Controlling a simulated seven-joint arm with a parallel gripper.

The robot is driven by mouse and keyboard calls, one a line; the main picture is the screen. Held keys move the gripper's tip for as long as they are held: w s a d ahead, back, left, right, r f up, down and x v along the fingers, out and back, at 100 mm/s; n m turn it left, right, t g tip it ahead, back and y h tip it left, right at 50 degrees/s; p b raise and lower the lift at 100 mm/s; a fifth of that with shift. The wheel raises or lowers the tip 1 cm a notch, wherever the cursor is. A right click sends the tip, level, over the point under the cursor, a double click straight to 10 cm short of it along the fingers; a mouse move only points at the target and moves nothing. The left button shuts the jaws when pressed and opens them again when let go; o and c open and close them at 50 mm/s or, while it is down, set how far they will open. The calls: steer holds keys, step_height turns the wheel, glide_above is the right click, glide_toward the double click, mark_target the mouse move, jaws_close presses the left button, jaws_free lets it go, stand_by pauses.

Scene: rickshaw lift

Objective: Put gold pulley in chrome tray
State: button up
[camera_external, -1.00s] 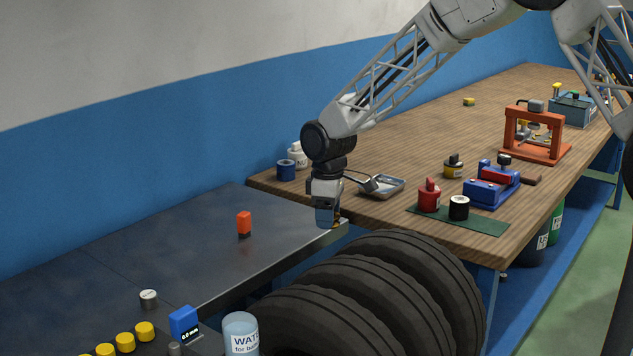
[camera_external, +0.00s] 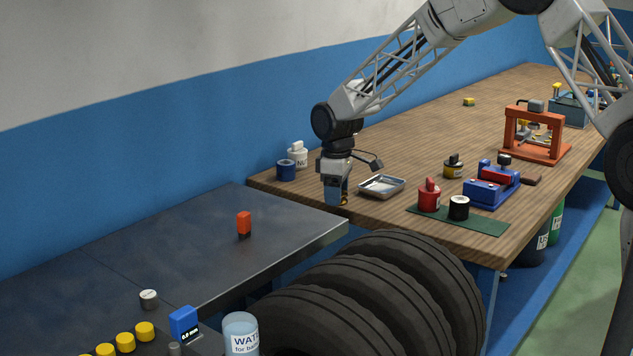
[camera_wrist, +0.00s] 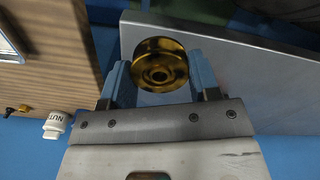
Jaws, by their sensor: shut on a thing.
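The gold pulley (camera_wrist: 160,65) is a shiny round disc with a hub in its middle. In the wrist view my gripper (camera_wrist: 160,75) is shut on it, with a blue finger on each side. In the external view my gripper (camera_external: 336,198) points down by the near left corner of the wooden bench, and a bit of the gold pulley (camera_external: 344,199) shows at its tip. The chrome tray (camera_external: 381,187) is shallow and lies on the bench just right of the gripper. An edge of the tray (camera_wrist: 12,40) shows at the left of the wrist view.
A blue roll (camera_external: 286,170) and a white nut pot (camera_external: 298,157) stand left of the gripper. A red pot (camera_external: 429,196) and a black roll (camera_external: 459,208) stand right of the tray. The dark metal table (camera_external: 200,245) and tyres (camera_external: 390,290) are in front.

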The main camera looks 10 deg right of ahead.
steer(key=w+d+r, duration=0.1)
steer(key=w+d, duration=0.7)
steer(key=w, duration=0.3)
steer(key=w+d+r+m, duration=0.1)
steer(key=w+d+r, duration=0.1)
steer(key=w+d, duration=0.6)
steer(key=w, duration=0.3)
steer(key=shift+w+d+r+m, duration=0.2)
steer(key=shift+d+m, duration=0.1)
glide_above(381, 189)
steer(key=shift+f, duration=3.1)
steer(key=shift+f, duration=1.85)
steer(key=shift+f, duration=0.1)
